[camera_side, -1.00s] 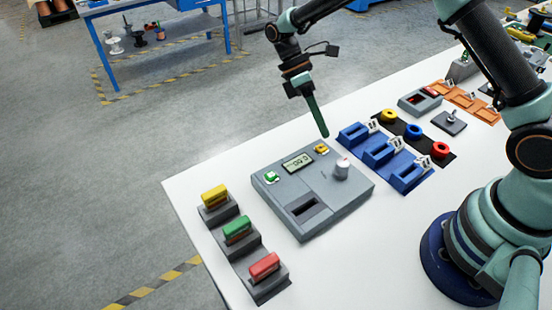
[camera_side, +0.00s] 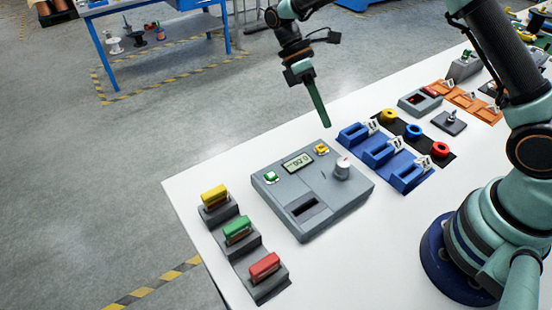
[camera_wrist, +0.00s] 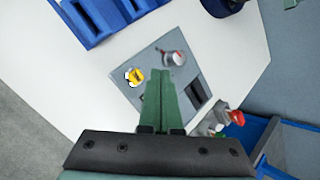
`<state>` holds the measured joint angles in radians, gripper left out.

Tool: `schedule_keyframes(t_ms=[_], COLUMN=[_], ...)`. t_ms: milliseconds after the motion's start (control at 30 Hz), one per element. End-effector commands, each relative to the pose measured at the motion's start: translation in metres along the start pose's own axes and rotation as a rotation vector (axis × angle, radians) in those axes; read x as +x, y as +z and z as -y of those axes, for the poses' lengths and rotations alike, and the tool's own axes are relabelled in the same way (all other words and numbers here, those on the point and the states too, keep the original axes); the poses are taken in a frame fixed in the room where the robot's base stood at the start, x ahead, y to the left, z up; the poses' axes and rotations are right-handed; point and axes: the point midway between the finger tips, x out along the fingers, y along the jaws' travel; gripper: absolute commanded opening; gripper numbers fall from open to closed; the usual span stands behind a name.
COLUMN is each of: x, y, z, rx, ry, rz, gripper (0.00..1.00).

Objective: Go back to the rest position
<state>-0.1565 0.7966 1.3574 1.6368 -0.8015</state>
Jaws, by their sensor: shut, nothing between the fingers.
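My gripper (camera_side: 326,124) is shut and empty. In the side view its green fingers point down, in the air just above the back edge of the grey tester box (camera_side: 325,212). The box has a small display (camera_side: 298,163), a green button (camera_side: 271,177), a yellow button (camera_side: 321,149), a white knob (camera_side: 342,168) and a dark slot (camera_side: 304,208). In the wrist view the closed fingers (camera_wrist: 166,75) cover part of the grey box, with the yellow button (camera_wrist: 135,76) and knob (camera_wrist: 173,58) beside them.
Yellow (camera_side: 214,195), green (camera_side: 237,228) and red (camera_side: 264,265) blocks sit on a stepped grey stand at the left. Blue holders (camera_side: 380,153) and yellow, blue and red rings (camera_side: 414,131) lie to the right. The white table (camera_side: 190,172) is bare at its far edge.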

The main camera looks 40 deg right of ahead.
Motion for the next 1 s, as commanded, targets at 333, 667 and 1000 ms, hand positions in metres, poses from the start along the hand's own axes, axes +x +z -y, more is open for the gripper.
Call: schedule_keyframes(t_ms=[333, 667, 1000], x=[-0.036, -0.063, -0.066], y=[0.032, 0.080, 0.121], z=[0.017, 0.046, 0.072], rx=[0.165, 0.432, 0.688], ry=[0.129, 0.289, 0.401], rz=[-0.167, -0.457, -0.793], gripper=[0.00, 0.00, 0.00])
